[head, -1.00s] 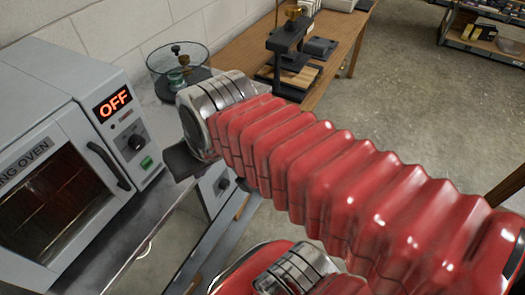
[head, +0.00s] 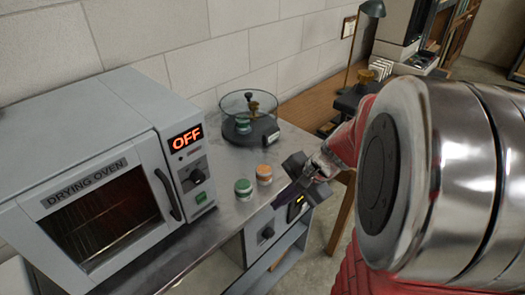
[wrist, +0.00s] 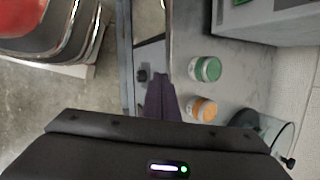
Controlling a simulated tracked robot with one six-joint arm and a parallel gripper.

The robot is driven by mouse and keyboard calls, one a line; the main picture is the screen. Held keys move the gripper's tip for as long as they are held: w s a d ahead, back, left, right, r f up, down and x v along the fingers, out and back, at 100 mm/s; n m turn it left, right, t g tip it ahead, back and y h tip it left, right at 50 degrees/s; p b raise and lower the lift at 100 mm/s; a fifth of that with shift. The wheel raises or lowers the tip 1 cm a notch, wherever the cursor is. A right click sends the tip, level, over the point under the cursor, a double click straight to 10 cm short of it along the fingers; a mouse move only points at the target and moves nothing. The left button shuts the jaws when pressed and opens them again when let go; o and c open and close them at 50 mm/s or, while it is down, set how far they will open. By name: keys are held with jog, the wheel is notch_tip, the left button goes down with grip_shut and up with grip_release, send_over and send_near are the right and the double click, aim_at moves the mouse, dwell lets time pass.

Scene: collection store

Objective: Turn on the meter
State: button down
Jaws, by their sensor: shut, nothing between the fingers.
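A pale panel (head: 252,238) under the front edge of the bench carries a dark round knob (head: 267,233) and a small dark display (head: 296,207) with a faint orange mark. It looks like the meter, but I see no label naming it. My gripper (head: 281,202) is shut and empty, pointing down at the bench's front edge, above and beside the panel. In the wrist view, the dark closed fingers (wrist: 162,82) lie just right of the knob (wrist: 143,75). I cannot tell whether they touch the panel. My gripper hides part of the panel and display.
A drying oven (head: 95,190) reading OFF stands left on the bench, with its own knob and green button. A green-lidded jar (head: 243,189) and an orange-lidded jar (head: 264,174) stand near my gripper. A glass-walled balance (head: 248,120) is behind them.

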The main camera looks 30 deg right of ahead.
jog(key=s+d+f+m+t, duration=0.2)
jog(key=d+f+m, duration=0.6)
jog(key=d, duration=0.3)
jog(key=s+d+f+m+t+h, duration=0.1)
jog(key=s+d+f+m+t, duration=0.1)
jog(key=d+f+m, duration=0.7)
jog(key=d+t, duration=0.1)
jog(key=d, duration=0.2)
jog(key=shift+d+t, duration=0.2)
jog(key=shift+t, duration=0.1)
jog(key=shift+a, duration=0.1)
send_near(305, 207)
jog(key=f+x, duration=0.1)
jog(key=x, duration=0.4)
jog(key=shift+w+a+r, duration=0.1)
jog(key=shift+w+r, duration=0.05)
jog(key=shift+r, duration=0.15)
jog(key=shift+w, duration=0.1)
